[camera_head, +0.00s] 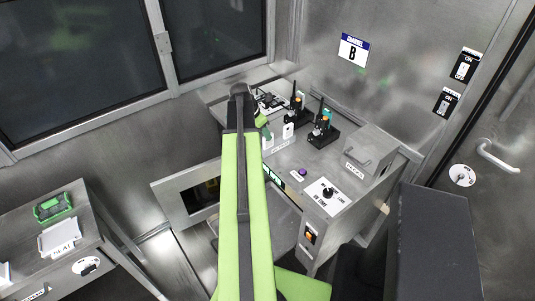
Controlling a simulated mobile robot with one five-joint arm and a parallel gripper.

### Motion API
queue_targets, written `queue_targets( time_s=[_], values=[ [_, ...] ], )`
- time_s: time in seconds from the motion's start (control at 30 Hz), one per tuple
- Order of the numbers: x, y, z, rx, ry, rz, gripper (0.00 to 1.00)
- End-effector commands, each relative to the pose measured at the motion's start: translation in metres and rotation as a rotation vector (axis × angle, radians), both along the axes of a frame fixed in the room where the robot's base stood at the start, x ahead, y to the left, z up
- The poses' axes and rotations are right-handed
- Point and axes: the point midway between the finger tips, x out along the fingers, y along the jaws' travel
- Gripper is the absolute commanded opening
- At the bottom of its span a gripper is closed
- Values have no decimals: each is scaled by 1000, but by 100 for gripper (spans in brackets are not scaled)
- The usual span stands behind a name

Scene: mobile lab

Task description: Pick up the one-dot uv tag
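Several small white upright pieces stand on the metal bench, among them one white piece (288,131) just right of my arm. They may be the uv tags, but they are too small to show any dots, so I cannot tell which is the one-dot tag. My green and black arm reaches from the bottom centre up to the bench's back left. My gripper (265,134) is near the small white pieces, largely hidden by my arm. I cannot see its fingers clearly or whether it holds anything.
A metal box (371,150) is at the bench's right. A purple button (302,172) and black knob (328,192) are nearer. A left side table (80,246) holds a green-framed item (53,207).

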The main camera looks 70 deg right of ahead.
Motion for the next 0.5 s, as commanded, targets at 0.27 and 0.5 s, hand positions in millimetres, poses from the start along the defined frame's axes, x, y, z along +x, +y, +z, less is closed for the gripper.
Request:
queue_targets(
  time_s=[0.27, 0.5],
  values=[
    [-2, -4, -13, 0, 0, 0, 40],
    [-10, -15, -52, 0, 0, 1, 40]
  ],
)
